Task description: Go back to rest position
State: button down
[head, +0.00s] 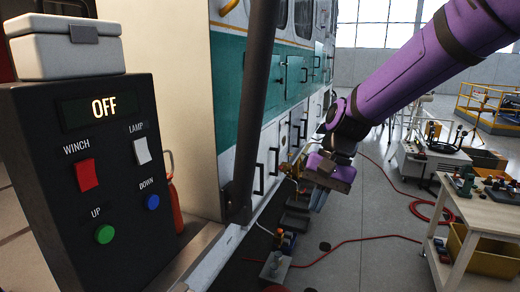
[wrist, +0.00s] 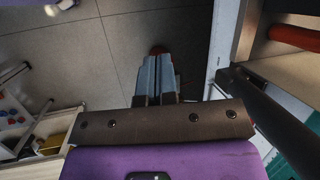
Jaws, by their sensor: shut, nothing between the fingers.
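My gripper (head: 319,199) hangs at the end of my purple arm, right of centre in the head view, pointing down over the floor. In the wrist view its fingers (wrist: 157,78) lie together with nothing between them. It is apart from everything around it. A black control box (head: 127,195) stands at the left of the head view. Its display reads OFF. It carries a red WINCH switch (head: 86,175), a white LAMP switch (head: 142,150), a green UP button (head: 104,234) and a blue DOWN button (head: 152,202).
A grey case (head: 66,50) sits on the control box. A wooden workbench (head: 482,213) with tools stands at right.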

jog(key=s+d+r+n+t+h, duration=0.1)
jog(key=s+d+r+t+h, duration=0.1)
jog(key=s+d+r, duration=0.3)
jog(key=s+d+r+n+t+h, duration=0.2)
jog(key=s+d+r+t, duration=0.2)
jog(key=s+d, duration=0.9)
jog(key=shift+s+d+r+t, duration=0.15)
jog(key=shift+d+r+t, duration=0.2)
jog(key=shift+t, duration=0.45)
